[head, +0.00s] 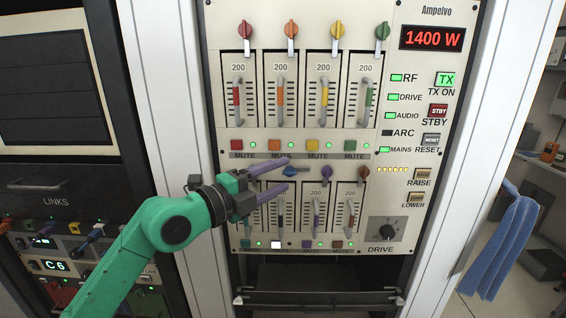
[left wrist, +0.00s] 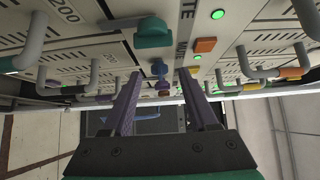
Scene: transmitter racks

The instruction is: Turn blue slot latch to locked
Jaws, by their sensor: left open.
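The blue slot latch (head: 291,171) is on the lower row of the rack panel, above the second lower slider. In the left wrist view the blue latch (left wrist: 159,68) shows between the open fingertips (left wrist: 160,73). Contact cannot be told. My right gripper is not in view.
A teal latch (left wrist: 153,32) is close by in the left wrist view; a purple latch (head: 326,172) is right of the blue one. Slider handles (head: 317,212) stick out below. A drawer handle (head: 318,298) is lower down.

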